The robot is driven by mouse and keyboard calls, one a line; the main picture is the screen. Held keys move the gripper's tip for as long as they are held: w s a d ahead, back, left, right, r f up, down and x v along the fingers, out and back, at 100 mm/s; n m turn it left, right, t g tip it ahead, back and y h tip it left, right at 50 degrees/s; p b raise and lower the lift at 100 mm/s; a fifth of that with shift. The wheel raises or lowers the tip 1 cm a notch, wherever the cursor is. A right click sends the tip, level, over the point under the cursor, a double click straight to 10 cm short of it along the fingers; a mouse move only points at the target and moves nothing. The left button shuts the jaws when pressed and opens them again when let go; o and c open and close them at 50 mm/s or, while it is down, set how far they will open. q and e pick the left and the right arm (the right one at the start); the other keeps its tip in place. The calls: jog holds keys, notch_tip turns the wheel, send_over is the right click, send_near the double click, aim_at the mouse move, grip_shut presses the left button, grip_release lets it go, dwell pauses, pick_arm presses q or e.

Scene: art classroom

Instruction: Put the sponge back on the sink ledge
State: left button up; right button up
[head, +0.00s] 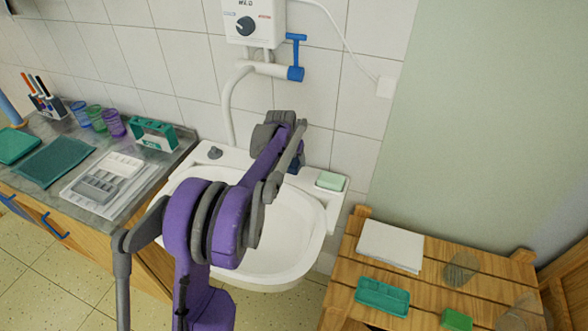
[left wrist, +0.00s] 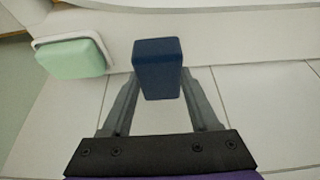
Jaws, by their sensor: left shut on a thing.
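A dark blue block, which looks like the sponge (left wrist: 157,62), is held between the fingertips of my left gripper (left wrist: 156,88) in the left wrist view. The gripper is shut on it. In the head view the left gripper (head: 290,150) is at the back of the white sink (head: 312,226), close to the wall, and mostly hides the block. The white sink ledge (head: 325,174) runs behind the basin; it also shows in the left wrist view (left wrist: 235,52). I cannot tell whether the block touches the ledge. My right gripper is not in view.
A pale green soap (head: 331,180) in a white dish stands on the ledge's right end, beside the block. A grey knob (head: 215,153) sits at its left. A heater spout (head: 231,100) hangs above. A cluttered counter (head: 170,164) is left, a wooden table (head: 425,285) right.

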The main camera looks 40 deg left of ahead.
pick_arm(q)
jog(key=shift+f, duration=1.95)
jog(key=shift+f, duration=0.15)
jog(key=o, duration=1.4)
jog(key=shift+o, duration=0.2)
